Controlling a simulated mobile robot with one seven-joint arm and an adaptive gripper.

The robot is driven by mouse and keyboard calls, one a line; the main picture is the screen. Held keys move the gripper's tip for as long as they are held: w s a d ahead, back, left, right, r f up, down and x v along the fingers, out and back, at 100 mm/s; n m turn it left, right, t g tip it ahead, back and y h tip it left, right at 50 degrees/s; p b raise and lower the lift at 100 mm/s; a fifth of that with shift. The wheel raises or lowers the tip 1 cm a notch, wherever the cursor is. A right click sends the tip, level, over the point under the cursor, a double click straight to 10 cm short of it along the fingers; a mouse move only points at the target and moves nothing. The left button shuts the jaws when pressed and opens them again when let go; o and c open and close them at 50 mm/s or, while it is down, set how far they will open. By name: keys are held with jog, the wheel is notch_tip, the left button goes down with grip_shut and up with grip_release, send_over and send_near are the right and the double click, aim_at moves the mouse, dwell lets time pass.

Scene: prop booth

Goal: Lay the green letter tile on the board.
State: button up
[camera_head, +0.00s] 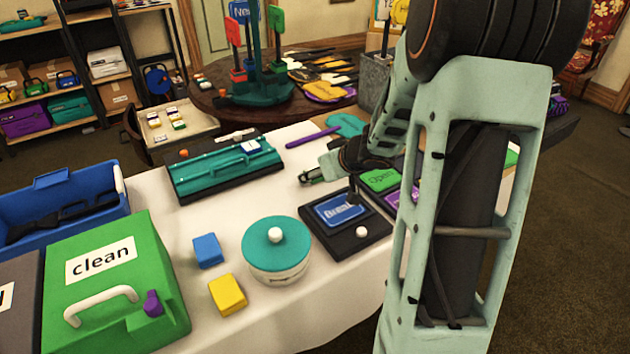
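A green sign-like tile with dark lettering that looks like "Open" (380,180) lies at the right of the white table, partly hidden by my arm. A square black board (368,235) lies left of it and nearer, with a blue lettered plate (340,209) on it and a white ball at its front. I cannot tell which thing is the task's letter tile or board. My gripper (308,177) points left, low over the table between the teal case and the black board. Its fingers are small and dark here; I cannot tell whether they hold anything.
A teal case (222,172) lies behind left. A teal-lidded pot (277,250), blue block (207,250), yellow block (228,294) and green "clean" box (115,282) stand in front. A blue bin (55,210) is far left. White cloth (215,220) is bare between them.

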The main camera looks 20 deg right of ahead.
jog(key=c, duration=1.1)
jog(key=shift+c, duration=0.2)
jog(key=shift+r+p, duration=0.2)
jog(key=shift+p, duration=0.1)
